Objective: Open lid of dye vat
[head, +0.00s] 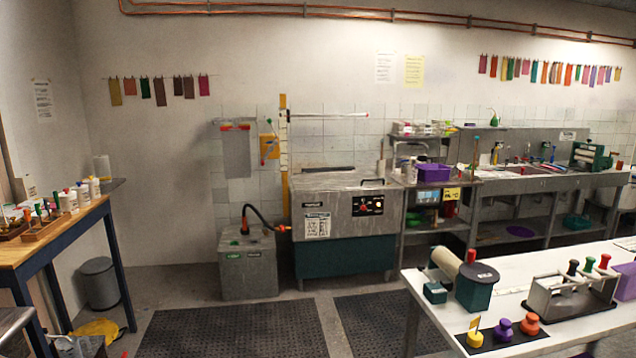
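The dye vat (345,221) is a grey metal tank with a dark green base, standing against the back wall near the middle of the head view. Its flat metal lid (335,180) lies shut on top. A control panel (367,206) with a red knob is on the vat's front, beside a white label (317,226). Neither of my grippers is in view.
A smaller grey tank (247,264) with a dark hose stands left of the vat. Black floor mats (236,330) lie in front. A white table (440,300) with tools fills the right foreground, and a wooden-topped bench (60,235) stands at left. Steel shelving (425,225) adjoins the vat's right.

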